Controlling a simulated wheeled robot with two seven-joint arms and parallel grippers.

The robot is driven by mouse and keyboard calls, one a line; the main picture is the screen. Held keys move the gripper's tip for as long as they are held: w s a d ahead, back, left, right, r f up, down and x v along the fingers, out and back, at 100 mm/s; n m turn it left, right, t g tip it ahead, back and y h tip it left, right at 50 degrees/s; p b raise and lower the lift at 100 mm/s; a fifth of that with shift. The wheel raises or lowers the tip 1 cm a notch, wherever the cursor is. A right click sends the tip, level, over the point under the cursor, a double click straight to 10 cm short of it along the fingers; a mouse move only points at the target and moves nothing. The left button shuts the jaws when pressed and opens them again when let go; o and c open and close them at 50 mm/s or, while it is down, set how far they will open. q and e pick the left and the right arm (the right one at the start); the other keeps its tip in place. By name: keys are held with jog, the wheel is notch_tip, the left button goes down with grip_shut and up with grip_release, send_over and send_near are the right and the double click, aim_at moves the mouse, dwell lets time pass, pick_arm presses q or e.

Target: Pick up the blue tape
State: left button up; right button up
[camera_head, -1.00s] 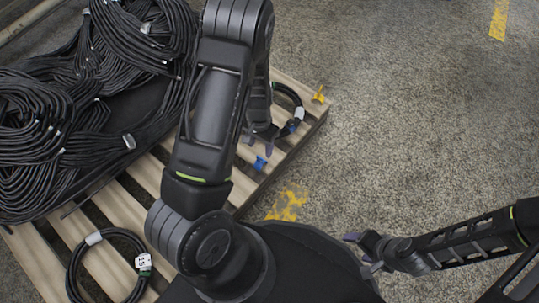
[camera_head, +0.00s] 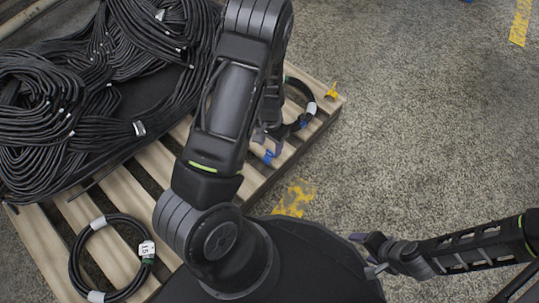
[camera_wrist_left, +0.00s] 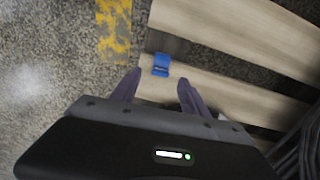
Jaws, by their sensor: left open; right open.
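The blue tape (camera_head: 268,157) is a small blue piece on a light wooden slat near the right edge of the pallet. In the left wrist view the blue tape (camera_wrist_left: 161,64) lies on the slat just beyond and between my left fingertips, apart from both. My left gripper (camera_head: 268,140) is partly hidden by its own arm in the head view. In the left wrist view its two purple fingers (camera_wrist_left: 156,84) are spread with nothing between them. My right gripper (camera_head: 366,254) is open and empty at the lower right, over the floor beside my body, far from the tape.
The wooden pallet (camera_head: 120,187) carries a large pile of black hoses (camera_head: 45,120). A coiled hose with a white label (camera_head: 147,249) lies at its lower left, and another black coil (camera_head: 309,92) at its right corner, near a yellow piece (camera_head: 332,91). The floor to the right is clear.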

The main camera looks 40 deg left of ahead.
aim_at(269, 151)
pick_arm(q)
notch_tip(269, 151, down, 4)
jog(key=shift+a+f+b, duration=0.1)
jog(key=shift+f+b, duration=0.15)
jog(key=shift+b, duration=0.8)
jog(key=shift+r, duration=0.1)
grip_shut()
